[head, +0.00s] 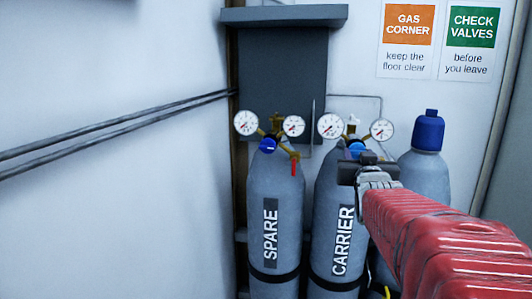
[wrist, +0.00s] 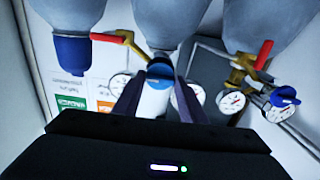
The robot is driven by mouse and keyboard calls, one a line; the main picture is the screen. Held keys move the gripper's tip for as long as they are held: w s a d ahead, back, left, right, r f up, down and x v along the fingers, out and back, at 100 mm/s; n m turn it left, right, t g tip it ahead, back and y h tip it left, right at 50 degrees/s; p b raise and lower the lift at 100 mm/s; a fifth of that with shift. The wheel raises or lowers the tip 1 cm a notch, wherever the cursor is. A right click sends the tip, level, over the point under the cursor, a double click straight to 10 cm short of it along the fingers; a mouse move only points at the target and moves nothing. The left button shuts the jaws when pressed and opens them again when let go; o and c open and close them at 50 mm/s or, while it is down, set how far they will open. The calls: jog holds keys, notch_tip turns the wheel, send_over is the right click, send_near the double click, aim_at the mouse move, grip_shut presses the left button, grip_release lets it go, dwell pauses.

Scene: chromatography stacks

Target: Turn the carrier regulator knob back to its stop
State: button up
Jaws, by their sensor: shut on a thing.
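The carrier cylinder (head: 326,205), a grey bottle labelled CARRIER, stands in the middle, with two round white gauges, at left (head: 331,126) and right (head: 382,130), on its regulator. Its blue regulator knob (head: 356,146) shows just above my gripper (head: 368,170) in the head view, partly hidden by it. In the wrist view, where the scene appears upside down, my gripper (wrist: 157,105) has one finger on each side of the blue and white knob (wrist: 160,72) and is shut on it. The knob's far side and any stop mark are hidden.
The spare cylinder (head: 275,190) stands close at left with its own gauges, blue knob (head: 267,145) and red lever (head: 294,165). A blue-capped cylinder (head: 428,140) stands at right. A red lever (wrist: 106,38) lies near my gripper in the wrist view. Pipes (head: 110,132) run along the left wall.

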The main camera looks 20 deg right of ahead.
jog(key=shift+f, duration=0.3)
jog(key=o, duration=1.1)
jog(key=shift+r, duration=0.2)
jog(key=shift+c, duration=0.2)
